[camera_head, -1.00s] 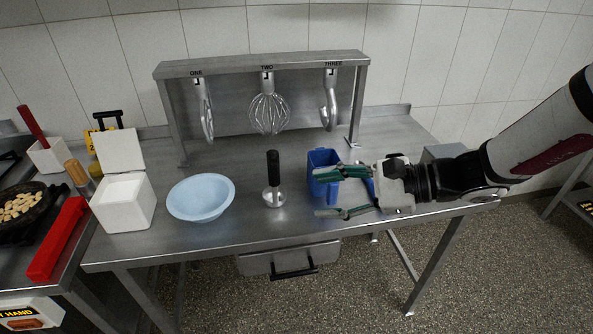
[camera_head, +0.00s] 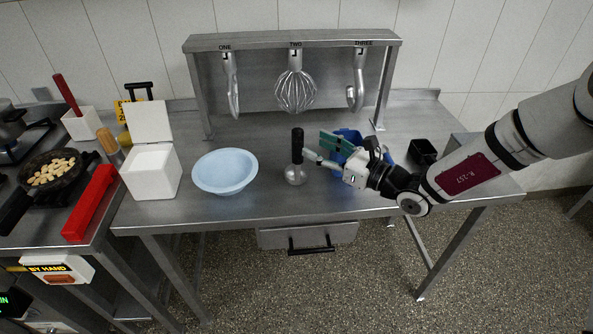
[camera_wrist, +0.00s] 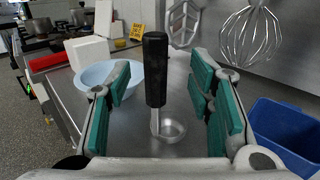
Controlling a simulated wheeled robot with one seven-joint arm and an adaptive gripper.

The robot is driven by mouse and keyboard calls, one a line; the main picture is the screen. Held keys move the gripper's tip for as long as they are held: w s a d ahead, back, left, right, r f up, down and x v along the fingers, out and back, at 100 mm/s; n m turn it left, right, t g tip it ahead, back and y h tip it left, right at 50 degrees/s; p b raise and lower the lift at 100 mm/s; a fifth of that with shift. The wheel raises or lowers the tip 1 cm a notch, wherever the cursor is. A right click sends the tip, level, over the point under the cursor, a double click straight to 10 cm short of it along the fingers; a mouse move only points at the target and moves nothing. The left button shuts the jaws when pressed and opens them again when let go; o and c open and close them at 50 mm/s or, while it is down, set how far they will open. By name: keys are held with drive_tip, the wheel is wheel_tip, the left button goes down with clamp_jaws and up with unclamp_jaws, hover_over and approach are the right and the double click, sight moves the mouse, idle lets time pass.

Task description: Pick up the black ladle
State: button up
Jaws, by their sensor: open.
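The black ladle stands upright on the steel table, its black handle (camera_head: 297,146) up and its metal bowl (camera_head: 295,175) down. In the wrist view the black handle (camera_wrist: 155,70) appears between my two teal-padded fingers, with gaps on both sides, and the shiny bowl (camera_wrist: 171,131) lies below. My gripper (camera_head: 314,146) is open and empty, just right of the handle in the head view. I cannot tell whether the fingertips reach past the handle.
A light blue bowl (camera_head: 225,172) sits left of the ladle, and a blue bin (camera_head: 348,136) is behind my gripper. A whisk (camera_head: 295,93) and two other tools hang from the rack (camera_head: 290,40) behind. A white box (camera_head: 151,173) stands farther left. A black container (camera_head: 422,152) stands right.

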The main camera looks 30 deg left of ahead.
sight(302, 143)
drive_tip(key=x, duration=0.5)
drive_tip(key=shift+s+a+f, duration=0.25)
drive_tip(key=shift+a, duration=0.05)
drive_tip(key=shift+w+a, duration=0.2)
drive_tip(key=shift+a, duration=0.45)
drive_tip(key=shift+c, duration=0.3)
clamp_jaws()
